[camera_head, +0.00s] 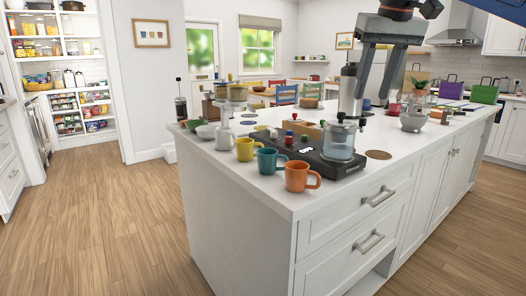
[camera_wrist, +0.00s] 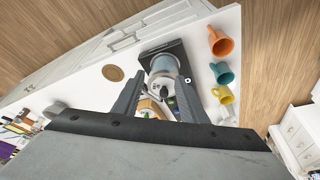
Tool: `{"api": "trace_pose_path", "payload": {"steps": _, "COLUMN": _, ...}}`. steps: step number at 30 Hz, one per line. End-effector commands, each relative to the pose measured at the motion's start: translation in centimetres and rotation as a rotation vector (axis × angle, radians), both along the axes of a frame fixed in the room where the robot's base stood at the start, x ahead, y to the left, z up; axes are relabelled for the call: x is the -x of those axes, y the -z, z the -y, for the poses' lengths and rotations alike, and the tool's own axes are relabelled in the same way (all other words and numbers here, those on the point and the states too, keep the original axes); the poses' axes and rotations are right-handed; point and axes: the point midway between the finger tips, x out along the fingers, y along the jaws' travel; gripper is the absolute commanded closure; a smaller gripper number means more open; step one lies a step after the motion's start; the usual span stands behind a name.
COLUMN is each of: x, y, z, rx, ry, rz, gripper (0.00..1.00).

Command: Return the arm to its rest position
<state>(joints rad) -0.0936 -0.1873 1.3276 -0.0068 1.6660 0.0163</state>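My gripper (camera_head: 373,98) hangs above the white island in the head view, with its two dark fingers pointing down. In the wrist view my gripper (camera_wrist: 160,82) has its fingers spread wide apart, with nothing visibly held between them. Below and beyond the fingertips is a glass jug (camera_wrist: 164,68), which stands upright on a black appliance base (camera_wrist: 172,48). In the head view the glass jug (camera_head: 340,141) and black base (camera_head: 310,158) sit at the near part of the island, below my gripper and apart from it.
Yellow (camera_head: 246,149), teal (camera_head: 268,161) and orange (camera_head: 300,176) mugs line the left edge of the island (camera_head: 300,200). A tall cylinder (camera_head: 348,95) stands behind the jug, close to my fingers in the picture. A grey bowl (camera_head: 413,122) sits to the right. Wooden floor is clear at left.

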Motion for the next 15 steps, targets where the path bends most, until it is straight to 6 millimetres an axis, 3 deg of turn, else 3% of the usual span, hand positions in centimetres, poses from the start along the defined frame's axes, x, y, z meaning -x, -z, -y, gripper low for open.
{"api": "trace_pose_path", "payload": {"steps": 8, "x": 5.6, "y": 9.9, "z": 1.6, "rx": -0.002, "ry": 0.021, "rz": 0.022, "gripper": 0.61}}
{"api": "trace_pose_path", "payload": {"steps": 15, "x": 11.1, "y": 20.1, "z": 2.6, "rx": -0.002, "ry": 0.04, "rz": 0.042, "gripper": 0.61}}
